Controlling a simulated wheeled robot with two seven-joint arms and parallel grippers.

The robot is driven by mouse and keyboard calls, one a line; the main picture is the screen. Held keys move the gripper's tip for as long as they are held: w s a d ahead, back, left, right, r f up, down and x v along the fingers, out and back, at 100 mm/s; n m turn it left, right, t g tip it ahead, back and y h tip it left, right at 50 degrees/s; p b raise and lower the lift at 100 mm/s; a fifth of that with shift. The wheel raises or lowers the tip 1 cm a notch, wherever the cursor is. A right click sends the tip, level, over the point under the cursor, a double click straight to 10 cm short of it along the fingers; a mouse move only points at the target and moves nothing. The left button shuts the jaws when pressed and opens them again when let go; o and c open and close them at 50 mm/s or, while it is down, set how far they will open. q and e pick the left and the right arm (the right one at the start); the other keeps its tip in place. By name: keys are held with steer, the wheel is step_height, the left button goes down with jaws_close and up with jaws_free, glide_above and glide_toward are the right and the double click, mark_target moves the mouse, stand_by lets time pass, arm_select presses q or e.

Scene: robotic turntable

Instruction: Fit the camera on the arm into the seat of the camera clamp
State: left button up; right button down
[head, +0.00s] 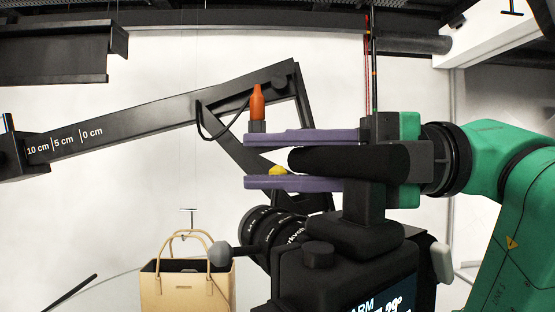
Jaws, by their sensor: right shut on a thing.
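The black camera (345,268) fills the lower middle, its ribbed lens (270,232) pointing left and a lit screen (378,298) low on its body. My right gripper (260,161) comes in from the right, its purple fingers above and below the camera's black top handle (345,160), shut on it. The black arm (140,120) with a centimetre scale slopes up to the right behind the gripper. A dark bracket hangs from its upper end (285,75). The clamp's seat cannot be made out; fingers and camera cover part of the bracket. My left gripper is out of view.
An orange cone-shaped piece (257,103) stands just above the upper finger. A yellow knob (278,171) shows at the lower finger. A beige handbag (185,285) is at the lower left. White wall lies behind.

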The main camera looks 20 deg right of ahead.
steer(key=shift+f, duration=0.15)
steer(key=c, duration=0.5)
jaws_free()
steer(key=shift+c, duration=0.2)
steer(key=shift+s+a+f, duration=0.1)
steer(key=shift+s+f, duration=0.05)
steer(key=shift+d+b, duration=0.3)
steer(key=shift+b, duration=0.05)
steer(key=b+v, duration=0.3)
steer(key=v, duration=1.1)
steer(key=shift+s+b, duration=0.15)
steer(key=shift+b, duration=0.2)
